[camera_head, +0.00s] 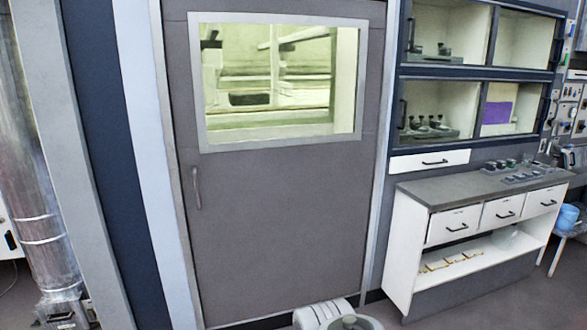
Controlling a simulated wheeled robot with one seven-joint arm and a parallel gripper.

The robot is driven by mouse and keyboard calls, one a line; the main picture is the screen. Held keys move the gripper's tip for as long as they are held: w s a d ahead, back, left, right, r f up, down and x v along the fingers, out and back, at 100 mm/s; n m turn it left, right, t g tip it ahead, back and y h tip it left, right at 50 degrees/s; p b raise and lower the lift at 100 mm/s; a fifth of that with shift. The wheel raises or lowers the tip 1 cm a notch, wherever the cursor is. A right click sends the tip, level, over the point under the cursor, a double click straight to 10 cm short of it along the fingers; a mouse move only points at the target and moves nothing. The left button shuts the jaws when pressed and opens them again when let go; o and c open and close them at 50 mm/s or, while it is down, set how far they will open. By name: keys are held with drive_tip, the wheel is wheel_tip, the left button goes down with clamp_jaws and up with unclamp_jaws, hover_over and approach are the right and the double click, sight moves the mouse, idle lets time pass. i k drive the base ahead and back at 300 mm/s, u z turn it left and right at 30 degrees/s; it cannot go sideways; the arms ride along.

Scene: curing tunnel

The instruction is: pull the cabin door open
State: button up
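The cabin door (280,220) is a grey panel with a large framed window (278,82) in its upper half. It looks shut in its frame. A vertical bar handle (196,188) sits near the door's left edge, below the window. Nothing touches the handle. Part of my own white and grey body shows at the bottom, right of centre, in front of the door's foot. My gripper cannot be made out in this view.
A counter (440,190) with drawers and a lower shelf stands right of the door, under wall cabinets (480,70). A silvery duct (35,170) runs along the far left. A blue container (567,217) is at the far right. Little floor shows.

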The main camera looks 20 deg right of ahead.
sight(280, 225)
drive_tip(key=u, duration=0.35)
drive_tip(key=i, duration=0.6)
drive_tip(key=u, duration=0.85)
drive_tip(key=i, duration=1.95)
drive_tip(key=z, duration=0.2)
